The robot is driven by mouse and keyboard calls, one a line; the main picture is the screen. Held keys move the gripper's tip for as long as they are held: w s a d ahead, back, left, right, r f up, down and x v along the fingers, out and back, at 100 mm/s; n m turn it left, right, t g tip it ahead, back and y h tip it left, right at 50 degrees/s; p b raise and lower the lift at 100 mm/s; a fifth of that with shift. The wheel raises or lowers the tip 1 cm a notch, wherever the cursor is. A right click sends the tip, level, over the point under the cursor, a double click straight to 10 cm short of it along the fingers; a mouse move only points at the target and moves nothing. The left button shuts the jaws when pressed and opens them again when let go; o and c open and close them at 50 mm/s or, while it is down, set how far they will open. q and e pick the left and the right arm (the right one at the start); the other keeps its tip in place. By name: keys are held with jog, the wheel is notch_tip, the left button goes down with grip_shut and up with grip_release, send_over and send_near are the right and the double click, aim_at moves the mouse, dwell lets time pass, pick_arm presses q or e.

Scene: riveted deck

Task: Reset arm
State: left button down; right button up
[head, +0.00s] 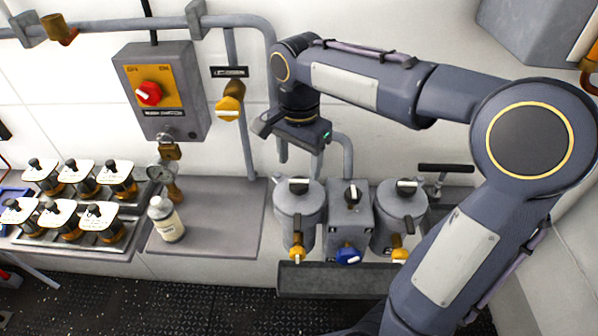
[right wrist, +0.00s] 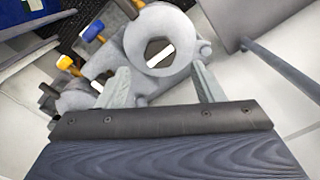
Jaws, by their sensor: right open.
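My right arm comes in from the right edge of the head view and reaches across the back wall, bent at the elbow. My right gripper (head: 300,160) hangs from its end, fingers pointing down, above the left grey canister (head: 294,205). In the right wrist view the two fingers of the right gripper (right wrist: 161,84) stand apart, with nothing held between them. The round grey canister top (right wrist: 165,25) with its dark hole and white mark shows beyond the fingers. My left gripper is in neither view.
A switch box (head: 160,90) with a red knob is on the wall. A second grey canister (head: 398,222) and a grey block (head: 349,215) with a blue knob stand to the right. A white bottle (head: 166,220) stands on the ledge (head: 225,205).

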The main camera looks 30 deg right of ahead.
jog(key=shift+r, duration=1.1)
jog(key=s+a+f+n+t+y, duration=0.2)
jog(key=s+f+n, duration=0.2)
jog(key=s, duration=0.4)
jog(key=s+a+f+n+t+y, duration=0.1)
jog(key=s+a+f+n+t, duration=0.1)
jog(key=s+n, duration=0.5)
jog(key=shift+s+f+n+t+y, duration=0.3)
jog(key=shift+s+f+t+y, duration=0.1)
jog(key=shift+s+f+t, duration=0.5)
jog(key=shift+c, duration=0.8)
